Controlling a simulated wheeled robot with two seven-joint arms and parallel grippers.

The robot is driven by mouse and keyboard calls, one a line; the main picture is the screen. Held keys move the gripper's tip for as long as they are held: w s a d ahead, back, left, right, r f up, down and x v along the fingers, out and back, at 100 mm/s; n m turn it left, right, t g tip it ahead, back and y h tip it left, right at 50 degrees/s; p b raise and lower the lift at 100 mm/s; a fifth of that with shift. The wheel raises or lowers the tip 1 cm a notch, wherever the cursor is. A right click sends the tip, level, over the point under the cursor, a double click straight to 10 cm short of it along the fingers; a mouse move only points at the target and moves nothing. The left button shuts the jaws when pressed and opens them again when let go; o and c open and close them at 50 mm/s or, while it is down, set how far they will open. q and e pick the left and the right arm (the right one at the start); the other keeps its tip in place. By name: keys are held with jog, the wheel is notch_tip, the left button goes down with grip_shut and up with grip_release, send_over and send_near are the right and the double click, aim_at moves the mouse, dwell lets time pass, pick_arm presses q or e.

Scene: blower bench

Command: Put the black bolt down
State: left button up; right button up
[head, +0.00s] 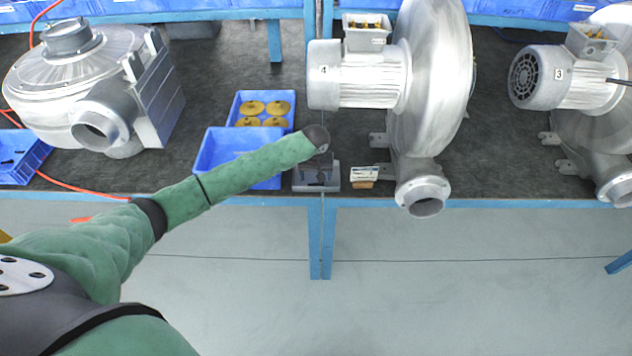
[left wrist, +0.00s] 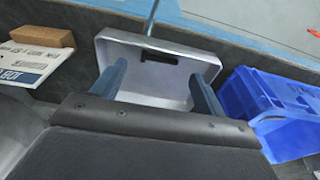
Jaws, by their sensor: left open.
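The black bolt (left wrist: 158,56) lies in a small grey-white tray (left wrist: 122,48), near its far wall in the left wrist view. My left gripper (left wrist: 158,74) is open above the tray, with one finger at each side and nothing between them. The bolt is apart from both fingers. In the head view the tray (head: 331,186) stands at the bench's front edge, and my left gripper (head: 318,172) is over it, mostly hidden under the wrist. I cannot make out the bolt there. My right gripper is not in view.
A blue bin (head: 218,147) stands left of the tray, before another holding yellow discs (head: 252,107). A labelled white card (head: 364,172) and a brown block (head: 362,184) lie to the right. Large blowers (head: 425,110) take up the bench to the right and left (head: 60,85).

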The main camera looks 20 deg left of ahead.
pick_arm(q)
notch_tip(320, 180, up, 8)
jog(key=s+b, duration=0.1)
jog(key=b, duration=0.1)
jog(key=shift+d+r, duration=0.15)
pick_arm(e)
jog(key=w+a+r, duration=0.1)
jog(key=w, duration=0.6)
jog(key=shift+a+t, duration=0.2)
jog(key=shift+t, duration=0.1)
